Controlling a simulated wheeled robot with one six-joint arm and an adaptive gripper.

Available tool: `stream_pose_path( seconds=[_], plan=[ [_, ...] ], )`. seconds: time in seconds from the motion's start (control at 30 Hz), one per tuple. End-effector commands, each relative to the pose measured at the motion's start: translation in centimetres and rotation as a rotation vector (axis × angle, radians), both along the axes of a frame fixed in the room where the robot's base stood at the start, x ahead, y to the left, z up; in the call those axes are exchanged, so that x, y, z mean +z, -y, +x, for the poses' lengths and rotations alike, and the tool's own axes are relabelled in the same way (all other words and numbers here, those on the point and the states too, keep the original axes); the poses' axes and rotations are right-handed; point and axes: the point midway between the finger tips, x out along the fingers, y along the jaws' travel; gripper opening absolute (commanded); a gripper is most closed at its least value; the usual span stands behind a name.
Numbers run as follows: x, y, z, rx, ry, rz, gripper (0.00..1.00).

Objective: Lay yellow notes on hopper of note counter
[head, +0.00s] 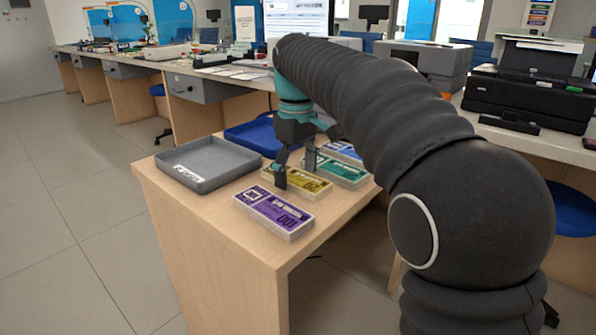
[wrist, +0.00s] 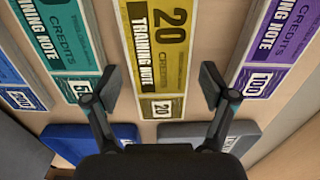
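The yellow notes (head: 297,181) lie on the wooden counter between the purple and the green notes. In the wrist view the yellow notes (wrist: 161,58) are marked 20 and lie between and beyond my two fingertips. My gripper (head: 296,177) is open above the yellow notes, with its fingers spread to either side of them. In the wrist view my gripper (wrist: 161,88) holds nothing. Whether the fingertips touch the counter is unclear. I cannot make out the note counter's hopper for certain; a black machine (head: 528,98) stands on the desk at the right.
Purple notes (head: 273,212), green notes (head: 343,172) and blue notes (head: 345,151) lie beside the yellow ones. A grey tray (head: 208,181) and a blue tray (head: 250,136) sit on the same counter. A grey machine (head: 425,58) stands behind my arm.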

Motion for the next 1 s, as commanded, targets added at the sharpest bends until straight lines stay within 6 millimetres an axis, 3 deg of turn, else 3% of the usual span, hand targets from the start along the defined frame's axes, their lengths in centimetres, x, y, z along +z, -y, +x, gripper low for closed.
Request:
stream_pose_path(
  seconds=[0.37, 0.47, 0.8, 1.0],
  plan=[
    [0.6, 0.0, 0.1, -0.001, 0.002, 0.001, 0.87],
    [1.8, 0.0, 0.1, -0.001, 0.002, 0.001, 0.87],
    [8.5, 0.0, 0.1, -0.001, 0.003, 0.0, 0.87],
    [11.3, 0.0, 0.1, -0.001, 0.001, 0.001, 0.87]
  ],
)
